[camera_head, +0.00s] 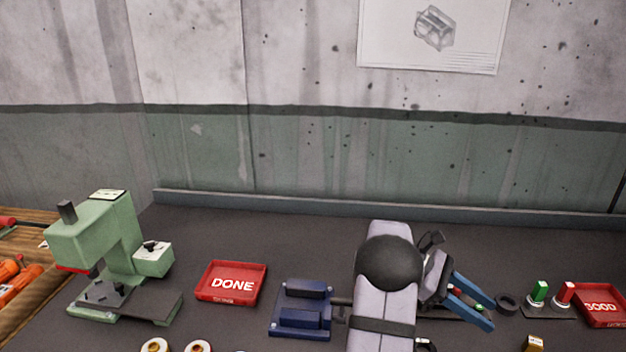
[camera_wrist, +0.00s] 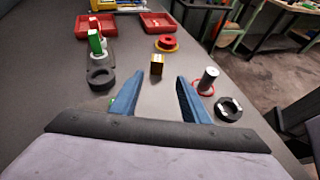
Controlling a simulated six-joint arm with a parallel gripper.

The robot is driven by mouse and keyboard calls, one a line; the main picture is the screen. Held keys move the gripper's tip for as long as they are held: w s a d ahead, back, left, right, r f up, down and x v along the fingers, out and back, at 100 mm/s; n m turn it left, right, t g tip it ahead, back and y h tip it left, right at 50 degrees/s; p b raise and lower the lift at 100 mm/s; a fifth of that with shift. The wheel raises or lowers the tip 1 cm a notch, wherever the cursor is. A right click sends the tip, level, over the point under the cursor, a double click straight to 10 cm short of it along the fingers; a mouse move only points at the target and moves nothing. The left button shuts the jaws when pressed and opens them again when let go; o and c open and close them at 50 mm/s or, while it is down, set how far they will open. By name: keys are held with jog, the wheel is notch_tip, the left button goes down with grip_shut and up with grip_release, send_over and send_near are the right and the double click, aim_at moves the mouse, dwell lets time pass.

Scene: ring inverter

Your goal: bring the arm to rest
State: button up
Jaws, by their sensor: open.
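My gripper (camera_head: 491,309) is at the right of the bench in the head view, its two blue fingers apart and nothing between them. In the wrist view my gripper (camera_wrist: 160,80) shows both fingers spread over the dark bench top. A small yellow-brown block (camera_wrist: 157,66) stands just beyond the fingertips, apart from them. It also shows at the lower edge of the head view (camera_head: 533,344). My grey arm hides part of the bench behind it.
A black ring (camera_head: 507,302) and a stand with green (camera_head: 540,290) and red (camera_head: 564,292) pieces are near the fingers. A red tray (camera_head: 586,316) is far right. The DONE tray (camera_head: 210,296), green press (camera_head: 120,232) and blue fixture (camera_head: 302,328) are left of the arm.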

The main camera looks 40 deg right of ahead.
jog(key=w+a+t+p, duration=0.1)
jog(key=w+a, duration=0.1)
jog(key=a, duration=0.2)
jog(key=w+a+r+m+p, duration=0.1)
jog(key=a, duration=0.4)
jog(key=w+a+r+m+t+p, duration=0.1)
jog(key=w+a, duration=0.1)
jog(key=a, duration=0.3)
jog(key=shift+w+r+t+y, duration=0.15)
jog(key=shift+w+t+y, duration=0.15)
jog(key=shift+w, duration=0.05)
jog(key=a+t+y+p, duration=0.1)
jog(key=a+t, duration=0.1)
jog(key=a, duration=0.6)
jog(key=w+a+f+m+t+y+p, duration=0.1)
jog(key=a+p, duration=0.1)
jog(key=a, duration=0.6)
jog(key=w+a+f+m+t+p, duration=0.1)
jog(key=a+t, duration=0.1)
jog(key=a, duration=0.7)
jog(key=shift+w+t+y, duration=0.25)
jog(key=shift+t+y, duration=0.05)
jog(key=shift+y, duration=0.1)
jog(key=w+a+f+t+y+p, duration=0.1)
jog(key=w+a+t, duration=0.3)
jog(key=a, duration=0.4)
jog(key=shift+w+a+f+y, duration=0.15)
jog(key=shift+w+f+y, duration=0.15)
jog(key=shift+w+y, duration=0.15)
